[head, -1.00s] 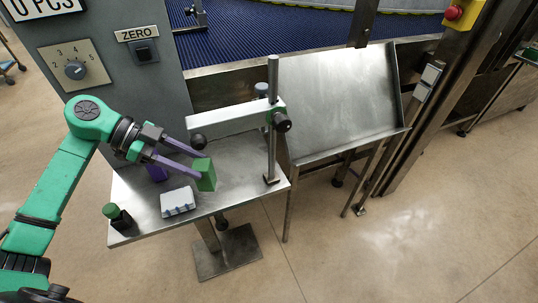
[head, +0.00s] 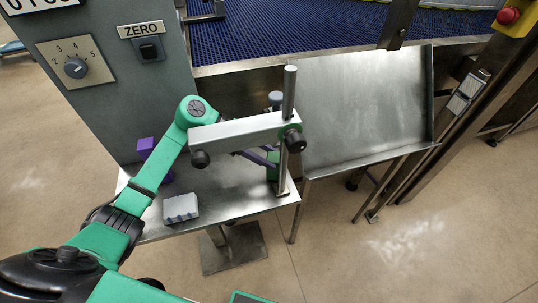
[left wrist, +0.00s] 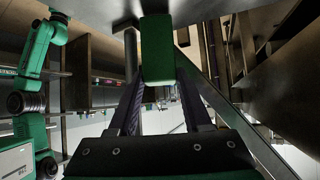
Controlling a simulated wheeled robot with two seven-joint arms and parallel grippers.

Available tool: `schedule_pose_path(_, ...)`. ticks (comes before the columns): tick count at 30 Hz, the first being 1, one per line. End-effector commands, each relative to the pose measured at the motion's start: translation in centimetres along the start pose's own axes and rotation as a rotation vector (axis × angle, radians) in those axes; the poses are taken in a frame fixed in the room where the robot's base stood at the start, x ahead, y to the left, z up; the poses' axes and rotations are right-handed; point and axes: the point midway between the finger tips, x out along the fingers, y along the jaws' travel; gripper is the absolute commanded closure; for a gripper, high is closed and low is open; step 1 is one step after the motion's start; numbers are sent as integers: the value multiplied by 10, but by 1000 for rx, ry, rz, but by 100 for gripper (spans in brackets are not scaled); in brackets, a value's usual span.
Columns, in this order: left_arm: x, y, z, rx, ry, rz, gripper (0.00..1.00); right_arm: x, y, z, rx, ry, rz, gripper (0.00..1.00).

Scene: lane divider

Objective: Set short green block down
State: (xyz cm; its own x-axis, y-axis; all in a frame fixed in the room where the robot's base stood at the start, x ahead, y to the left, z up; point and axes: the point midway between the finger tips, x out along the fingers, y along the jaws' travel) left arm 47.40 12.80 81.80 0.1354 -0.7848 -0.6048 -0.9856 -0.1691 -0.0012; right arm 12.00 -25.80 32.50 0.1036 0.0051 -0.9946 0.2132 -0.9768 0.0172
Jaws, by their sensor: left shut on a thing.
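The short green block (left wrist: 157,48) is between the purple fingers of my left gripper (left wrist: 158,88), which is shut on it. In the head view, the green block (head: 272,168) shows only in part, just left of the upright post of the metal stand (head: 287,95). My left gripper (head: 266,158) is partly hidden behind the stand's horizontal bar (head: 235,133). The block is over the right part of the steel table (head: 228,195). I cannot tell whether it touches the table. My right gripper is not in view.
A pale grey notched block (head: 181,208) lies near the table's front edge. A purple block (head: 147,147) stands at the back left, partly behind my arm. A slanted metal tray (head: 360,105) is right of the table. Bare tabletop shows between the grey block and the post.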

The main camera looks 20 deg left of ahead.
Motion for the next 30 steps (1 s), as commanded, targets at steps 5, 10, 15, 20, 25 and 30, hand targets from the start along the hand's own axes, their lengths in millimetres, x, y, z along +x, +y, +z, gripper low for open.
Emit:
schedule_pose_path(5,10,-3,2,1,0,-2,100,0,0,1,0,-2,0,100)
schedule_pose_path(10,10,-3,3,0,-1,-1,100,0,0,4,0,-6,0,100)
schedule_pose_path(15,11,-3,5,-1,0,-1,38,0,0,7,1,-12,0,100)
schedule_pose_path(20,11,-3,5,0,0,-1,38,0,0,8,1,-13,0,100)
schedule_pose_path(25,2,-3,0,-1,-2,-1,38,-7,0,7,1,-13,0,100)
schedule_pose_path(30,-41,-3,-5,-3,-5,-2,38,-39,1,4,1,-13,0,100)
